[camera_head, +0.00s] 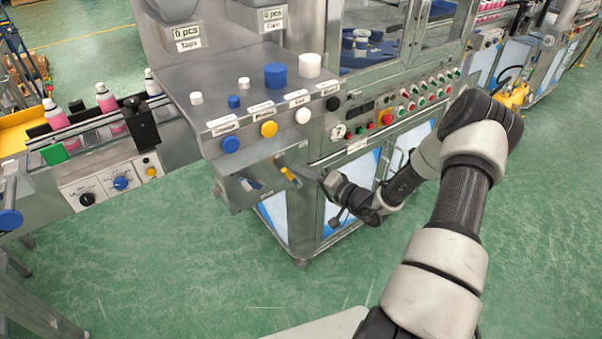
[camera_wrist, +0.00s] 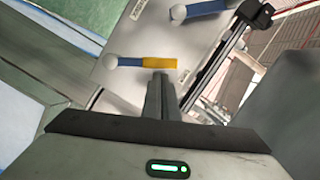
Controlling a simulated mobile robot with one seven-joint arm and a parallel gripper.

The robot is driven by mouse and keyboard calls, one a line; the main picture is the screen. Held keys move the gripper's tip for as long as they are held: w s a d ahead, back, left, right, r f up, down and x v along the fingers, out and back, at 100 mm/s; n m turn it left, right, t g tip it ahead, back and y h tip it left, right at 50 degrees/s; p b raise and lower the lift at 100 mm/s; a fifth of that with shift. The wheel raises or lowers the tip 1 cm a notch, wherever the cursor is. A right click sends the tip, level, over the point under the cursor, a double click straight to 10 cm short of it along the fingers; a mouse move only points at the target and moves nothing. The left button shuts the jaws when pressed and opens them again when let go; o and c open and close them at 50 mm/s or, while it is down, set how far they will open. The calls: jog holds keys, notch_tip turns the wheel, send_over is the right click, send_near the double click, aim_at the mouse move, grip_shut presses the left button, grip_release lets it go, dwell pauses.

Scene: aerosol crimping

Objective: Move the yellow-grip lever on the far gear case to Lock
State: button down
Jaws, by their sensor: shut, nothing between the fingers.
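The yellow-grip lever (camera_head: 289,175) sits on the front of a metal case (camera_head: 236,203) under the button shelf. My gripper (camera_head: 302,173) is shut and empty, just right of the yellow grip. In the wrist view the closed fingertips (camera_wrist: 160,77) are right at the grip's lower edge. I cannot tell whether they touch. The small labels are unreadable.
Blue, yellow and white buttons (camera_head: 268,129) line the shelf above the levers. A panel with an emergency stop (camera_head: 387,118) and several small buttons is to the right. Pink bottles (camera_head: 107,97) stand on a conveyor at the left. The green floor in front is clear.

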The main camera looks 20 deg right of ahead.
jog(key=shift+s+a, duration=0.1)
jog(key=shift+a, duration=0.1)
dwell(0.5)
jog(key=s+d+r, duration=0.3)
jog(key=s+d, duration=0.4)
jog(key=d, duration=0.1)
jog(key=shift+s+d, duration=0.15)
jog(key=shift+s, duration=0.1)
jog(key=shift+r, duration=0.1)
dwell(1.5)
